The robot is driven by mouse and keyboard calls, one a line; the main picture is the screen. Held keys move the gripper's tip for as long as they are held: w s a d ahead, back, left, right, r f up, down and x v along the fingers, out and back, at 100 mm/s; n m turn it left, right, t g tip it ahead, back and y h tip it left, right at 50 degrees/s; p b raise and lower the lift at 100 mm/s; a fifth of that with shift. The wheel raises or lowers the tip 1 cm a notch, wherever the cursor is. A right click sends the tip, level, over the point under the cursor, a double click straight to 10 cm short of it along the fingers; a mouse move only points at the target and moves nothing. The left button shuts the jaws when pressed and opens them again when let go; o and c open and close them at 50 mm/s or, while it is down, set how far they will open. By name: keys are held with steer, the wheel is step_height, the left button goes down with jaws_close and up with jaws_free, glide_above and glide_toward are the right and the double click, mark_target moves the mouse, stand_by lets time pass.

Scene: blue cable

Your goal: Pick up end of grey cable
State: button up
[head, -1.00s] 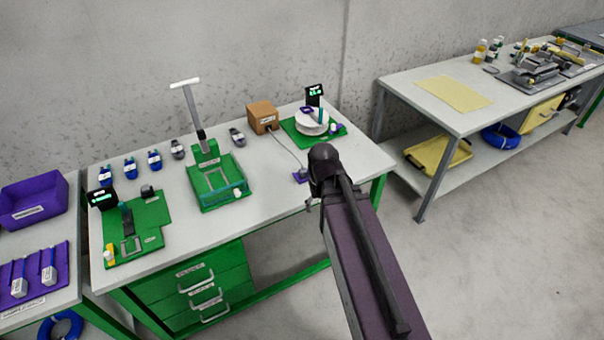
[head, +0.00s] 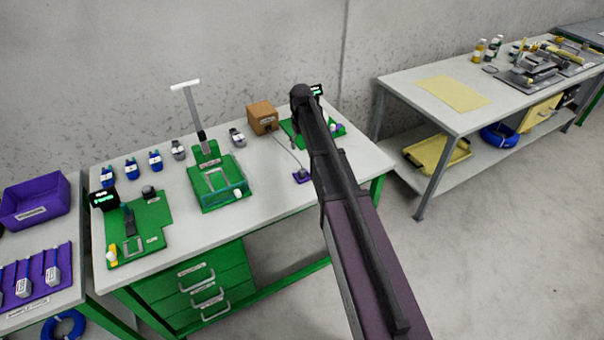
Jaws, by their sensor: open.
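A thin grey cable (head: 287,152) runs from the brown box (head: 262,117) across the white table top to a small purple holder (head: 302,176) near the right front edge. Its end lies at the holder, but is too small to make out clearly. My arm reaches over the right part of the table. My gripper (head: 295,139) shows only as a small dark shape under the wrist, open, above the table beyond the purple holder and right of the brown box. Its fingers are mostly hidden by the arm, and its height above the table is unclear.
A green stand with a tall lever (head: 205,170) is left of the cable. A green board (head: 335,131) at the back right is partly hidden by my arm. Bare table lies between stand and purple holder.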

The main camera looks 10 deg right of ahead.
stand_by(0.4)
steer(key=b, duration=0.9)
glide_above(302, 170)
step_height(302, 170, down, 9)
steer(key=shift+w+r, duration=0.15)
steer(key=shift+r, duration=0.05)
steer(key=shift+f, duration=0.1)
steer(key=f+b, duration=0.3)
steer(key=shift+s+f, duration=0.1)
steer(key=shift+s, duration=0.15)
steer(key=shift+f+b, duration=0.9)
steer(key=shift+f, duration=0.05)
steer(key=c, duration=1)
